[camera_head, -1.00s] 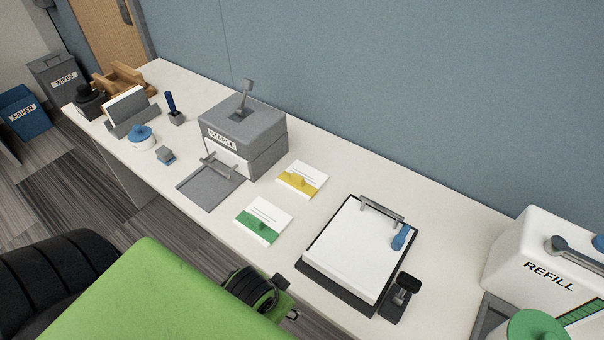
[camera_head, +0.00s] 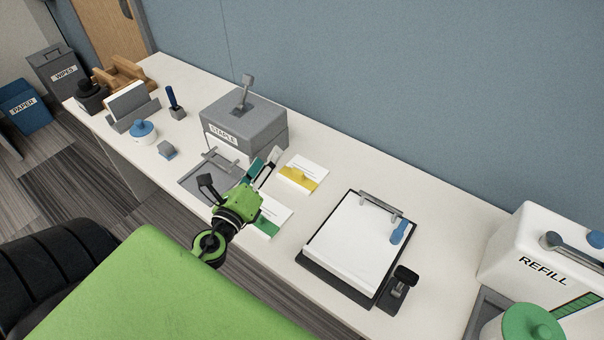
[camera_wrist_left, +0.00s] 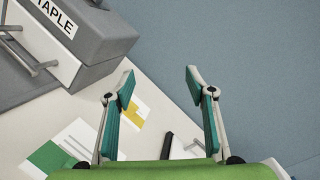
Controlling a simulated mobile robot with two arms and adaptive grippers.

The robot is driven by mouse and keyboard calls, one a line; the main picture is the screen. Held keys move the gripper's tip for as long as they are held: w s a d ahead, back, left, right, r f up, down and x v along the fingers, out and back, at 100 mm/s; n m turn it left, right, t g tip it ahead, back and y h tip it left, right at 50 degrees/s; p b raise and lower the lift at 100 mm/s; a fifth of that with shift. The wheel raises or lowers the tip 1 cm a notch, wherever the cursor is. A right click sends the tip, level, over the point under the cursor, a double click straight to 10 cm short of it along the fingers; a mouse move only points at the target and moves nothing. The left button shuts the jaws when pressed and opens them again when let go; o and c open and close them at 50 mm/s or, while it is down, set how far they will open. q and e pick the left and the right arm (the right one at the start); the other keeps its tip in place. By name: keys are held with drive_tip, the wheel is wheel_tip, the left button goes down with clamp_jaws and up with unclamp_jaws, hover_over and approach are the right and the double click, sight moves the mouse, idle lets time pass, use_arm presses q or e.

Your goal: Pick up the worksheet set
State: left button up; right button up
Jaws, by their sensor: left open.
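My left gripper (camera_head: 265,168) is open and empty, above the table between the stapler box and two white paper sets. Its teal-padded fingers also spread apart in the left wrist view (camera_wrist_left: 160,88). One set has a yellow band (camera_head: 302,174) and lies just right of the fingers; in the wrist view the left finger partly covers it (camera_wrist_left: 138,108). The other has a green band (camera_head: 277,212) and is partly hidden by my gripper; it also shows at the wrist view's lower left (camera_wrist_left: 72,140). I cannot tell which is the worksheet set. My right gripper is not visible.
The grey STAPLE box (camera_head: 250,122) stands behind, with a grey tray (camera_head: 200,182) in front. A clipboard (camera_head: 350,240) with white paper lies right, beside a small black tool (camera_head: 398,288). The white REFILL box (camera_head: 535,240) is far right. A blue wall (camera_head: 400,90) bounds the back.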

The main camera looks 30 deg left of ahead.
use_arm(q)
drive_tip(key=f+m+g+h, duration=0.1)
drive_tip(key=f+m, duration=0.2)
drive_tip(key=m, duration=0.1)
drive_tip(key=f+m+g+h, duration=0.1)
drive_tip(key=f+m+h, duration=0.1)
drive_tip(key=f+m, duration=0.2)
drive_tip(key=s+f+m+g+h, duration=0.1)
drive_tip(key=f+m, duration=0.3)
drive_tip(key=shift+d+g, duration=0.3)
drive_tip(key=shift+d, duration=0.05)
drive_tip(key=shift+w+f, duration=0.15)
drive_tip(key=shift+f, duration=0.15)
approach(296, 175)
drive_tip(key=x, duration=0.4)
drive_tip(key=shift+d+f, duration=0.1)
drive_tip(key=shift+f, duration=0.05)
drive_tip(key=shift+w, duration=0.6)
drive_tip(key=x, duration=0.4)
drive_tip(key=shift+w+f, duration=0.1)
drive_tip(key=shift+w, duration=0.1)
drive_tip(key=c, duration=1.2)
